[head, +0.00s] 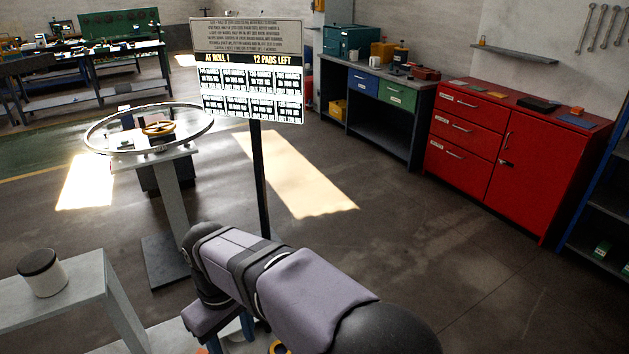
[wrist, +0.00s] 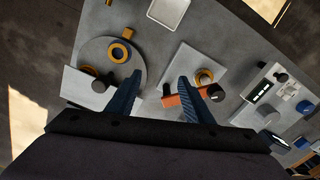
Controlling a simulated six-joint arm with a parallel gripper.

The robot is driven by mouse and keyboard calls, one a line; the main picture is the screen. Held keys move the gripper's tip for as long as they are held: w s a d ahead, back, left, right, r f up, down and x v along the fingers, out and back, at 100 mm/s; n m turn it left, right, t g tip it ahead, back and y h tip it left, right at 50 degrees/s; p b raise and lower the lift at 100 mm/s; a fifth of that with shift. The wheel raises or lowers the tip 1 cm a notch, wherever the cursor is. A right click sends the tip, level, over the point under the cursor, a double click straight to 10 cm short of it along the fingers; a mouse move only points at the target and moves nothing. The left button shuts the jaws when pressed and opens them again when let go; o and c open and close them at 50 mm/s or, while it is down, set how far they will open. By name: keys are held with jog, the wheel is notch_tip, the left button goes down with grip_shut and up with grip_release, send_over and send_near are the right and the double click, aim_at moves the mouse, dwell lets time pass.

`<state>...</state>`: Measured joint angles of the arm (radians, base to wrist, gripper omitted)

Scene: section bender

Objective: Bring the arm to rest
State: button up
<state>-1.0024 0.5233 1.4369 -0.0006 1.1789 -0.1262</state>
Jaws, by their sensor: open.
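My gripper (wrist: 158,92) shows in the wrist view as two blue fingers, spread apart with nothing between them. It is above a grey bench top (wrist: 148,50). A round grey plate (wrist: 98,48) with a yellow ring (wrist: 119,52) lies by the left finger. An orange piece with a black end (wrist: 172,101) lies by the right finger, partly hidden by it. In the head view my arm (head: 300,290) reaches in from the bottom right. Its end points down, and the fingers are mostly hidden behind it.
A stand carries a large metal hoop (head: 208,135) and yellow handwheel (head: 158,128). A sign on a post (head: 258,180) stands beyond my arm. A lidded pot (head: 42,275) sits on a grey table (head: 60,307). Red cabinets (head: 500,160) are at right; floor between is clear.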

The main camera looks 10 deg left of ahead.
jog(key=w+d+f+m, duration=0.1)
jog(key=w+d+m, duration=0.2)
jog(key=d, duration=0.8)
jog(key=w+d+f+m, duration=0.1)
jog(key=w+d+m, duration=0.2)
jog(key=d, duration=0.8)
jog(key=s+d+f+m, duration=0.2)
jog(key=s+d+m, duration=0.1)
jog(key=d, duration=0.6)
jog(key=s+d+f+m, duration=0.2)
jog(key=s+d+m, duration=0.2)
jog(key=d, duration=0.5)
jog(key=shift+s+f, duration=0.15)
jog(key=shift+s, duration=1.1)
jog(key=shift+c, duration=0.6)
